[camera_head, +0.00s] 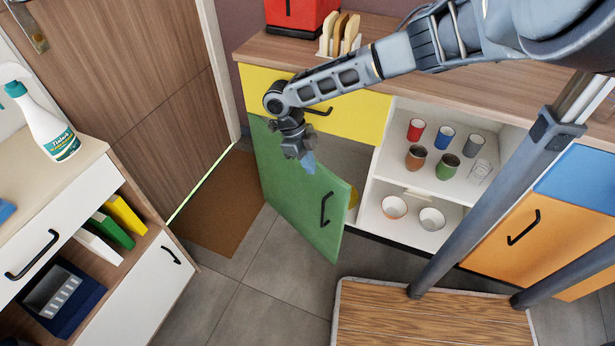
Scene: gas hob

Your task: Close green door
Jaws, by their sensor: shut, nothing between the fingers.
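The green door (292,195) hangs under the yellow drawer front (350,112) of the counter cabinet. It stands open, swung out into the room, with a black handle (326,208) on the face turned towards me. My gripper (307,163) is shut and empty, pointing down in front of the upper part of the green door, left of and above its handle. I cannot tell whether the fingertips touch the door. My arm comes in from the upper right and covers part of the yellow drawer and counter.
Open shelves (428,170) right of the door hold several cups and two bowls (394,207). An orange door (512,228) is further right. A white cabinet (140,290) with a spray bottle (45,125) stands at left. Tiled floor (265,290) before the green door is clear.

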